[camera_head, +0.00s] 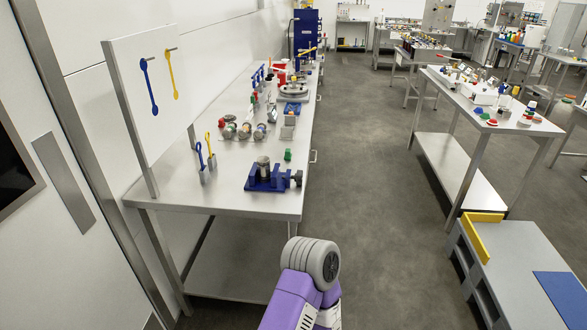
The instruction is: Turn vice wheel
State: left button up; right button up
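A blue vice (262,182) stands near the front right corner of the long steel table (225,205) on the left. A grey cylinder (264,166) sits upright at its top. A dark round part, which looks like the vice wheel (297,178), sticks out at its right side near the table edge. A purple and grey part of my own arm shows at the bottom centre, below and in front of the table. Neither gripper's fingers can be seen.
A white board (135,70) with a blue and a yellow tool hanging rises at the table's left. A small green block (287,155) lies behind the vice. Further tables stand at right, with a low bench (515,270) in front. The floor aisle (370,200) between is clear.

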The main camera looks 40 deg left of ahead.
aim_at(298, 177)
jog(key=u, duration=0.85)
jog(key=i, duration=0.85)
jog(key=u, duration=0.95)
